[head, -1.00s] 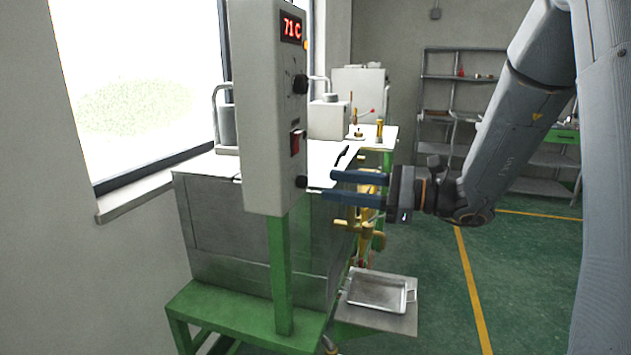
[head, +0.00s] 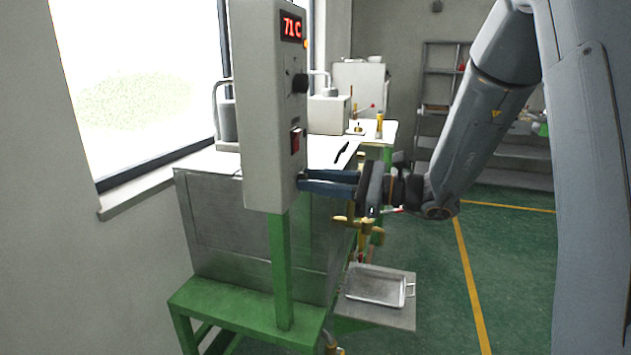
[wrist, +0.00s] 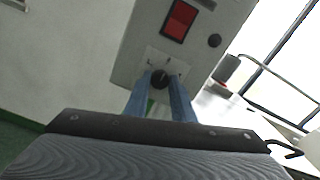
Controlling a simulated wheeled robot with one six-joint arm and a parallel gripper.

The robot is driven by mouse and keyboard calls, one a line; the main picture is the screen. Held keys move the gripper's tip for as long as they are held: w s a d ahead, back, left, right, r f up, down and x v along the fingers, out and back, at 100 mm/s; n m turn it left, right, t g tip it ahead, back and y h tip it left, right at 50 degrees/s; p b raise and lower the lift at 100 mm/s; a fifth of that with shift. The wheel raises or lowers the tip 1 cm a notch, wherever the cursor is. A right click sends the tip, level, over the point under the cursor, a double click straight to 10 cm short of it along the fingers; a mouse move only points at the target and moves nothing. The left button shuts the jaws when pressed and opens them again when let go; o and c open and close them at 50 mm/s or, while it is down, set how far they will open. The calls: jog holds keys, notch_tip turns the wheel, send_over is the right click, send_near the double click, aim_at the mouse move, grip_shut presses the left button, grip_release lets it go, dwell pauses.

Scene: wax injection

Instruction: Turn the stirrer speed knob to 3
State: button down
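The grey control box (head: 262,120) carries a black upper knob (head: 300,84), a red switch (head: 296,140) and a lower knob below it. In the wrist view the lower black knob (wrist: 160,79) sits on a pale dial plate (wrist: 172,65) with small marks, under the red switch (wrist: 180,20). My gripper (head: 303,182) reaches the box face from the right. Its two blue fingers (wrist: 161,84) lie on either side of the lower knob and appear closed on it. In the head view the fingers hide this knob. The dial numbers are too small to read.
The box shows a red 71 C readout (head: 291,27) and stands on a green post (head: 280,270) by a metal tank (head: 230,225). A brass valve (head: 360,228) and a metal tray (head: 376,288) are below my gripper. Open green floor (head: 500,260) lies to the right.

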jog(key=shift+m+p, duration=0.3)
jog(key=shift+p, duration=0.1)
jog(key=m+p, duration=0.4)
jog(key=shift+r+m+p, duration=0.15)
jog(key=shift+m+p, duration=0.15)
jog(key=shift+p, duration=0.05)
jog(key=shift+m+p, duration=2.7)
jog(key=shift+m, duration=0.6)
jog(key=shift+f, duration=0.2)
jog(key=c, duration=1.5)
grip_release()
